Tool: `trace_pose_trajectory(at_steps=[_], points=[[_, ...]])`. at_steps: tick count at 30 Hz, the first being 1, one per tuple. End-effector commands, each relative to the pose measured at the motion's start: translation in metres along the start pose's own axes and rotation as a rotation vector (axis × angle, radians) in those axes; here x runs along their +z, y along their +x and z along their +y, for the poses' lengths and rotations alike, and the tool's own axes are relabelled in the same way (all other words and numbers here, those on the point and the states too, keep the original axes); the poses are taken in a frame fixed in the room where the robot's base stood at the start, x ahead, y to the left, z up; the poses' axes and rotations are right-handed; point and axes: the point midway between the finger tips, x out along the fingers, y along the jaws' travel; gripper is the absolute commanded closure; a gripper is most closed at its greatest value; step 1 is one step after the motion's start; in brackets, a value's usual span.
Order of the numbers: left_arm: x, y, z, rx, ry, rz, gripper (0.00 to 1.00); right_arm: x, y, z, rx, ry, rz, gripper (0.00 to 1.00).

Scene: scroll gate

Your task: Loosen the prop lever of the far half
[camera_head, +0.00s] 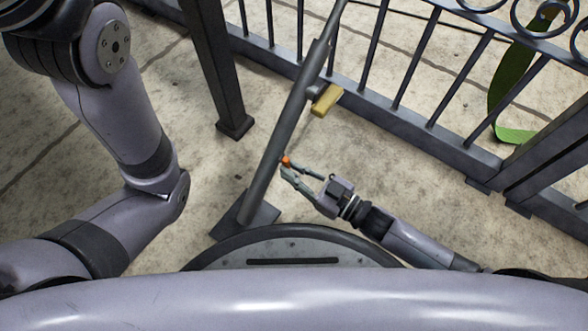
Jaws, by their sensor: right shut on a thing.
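A dark diagonal prop bar (276,140) rises from a flat foot plate (245,219) on the ground toward the gate half (400,118) with scrollwork. A small orange piece (286,161), which looks like the prop lever's tip, sits against the lower part of the bar. My right gripper (288,168) comes from the lower right, with its fingertips closed around the orange piece; they hide part of it. A yellow block (326,101) sits higher up beside the bar, near the gate's bottom rail. My left gripper is out of view; only its arm's links show at left.
A dark post (217,70) with a square foot stands left of the prop. Another gate section (556,165) meets the first at right. Paving right of my right gripper is open.

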Motion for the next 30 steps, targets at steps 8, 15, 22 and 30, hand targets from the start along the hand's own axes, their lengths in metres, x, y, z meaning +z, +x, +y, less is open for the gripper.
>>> trace_pose_trajectory(at_steps=[8,15,22,30], points=[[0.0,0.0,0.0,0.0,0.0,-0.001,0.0,0.0,0.0,0.0,0.0,0.0,0.0,1.0],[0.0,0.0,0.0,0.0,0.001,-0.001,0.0,0.0,0.0,0.0,0.0,0.0,-0.001,1.0],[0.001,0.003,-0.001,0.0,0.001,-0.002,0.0,-0.001,-0.001,0.001,0.0,-0.022,-0.001,1.0],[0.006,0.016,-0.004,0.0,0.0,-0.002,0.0,-0.003,-0.001,0.005,0.001,-0.153,-0.002,1.0]])
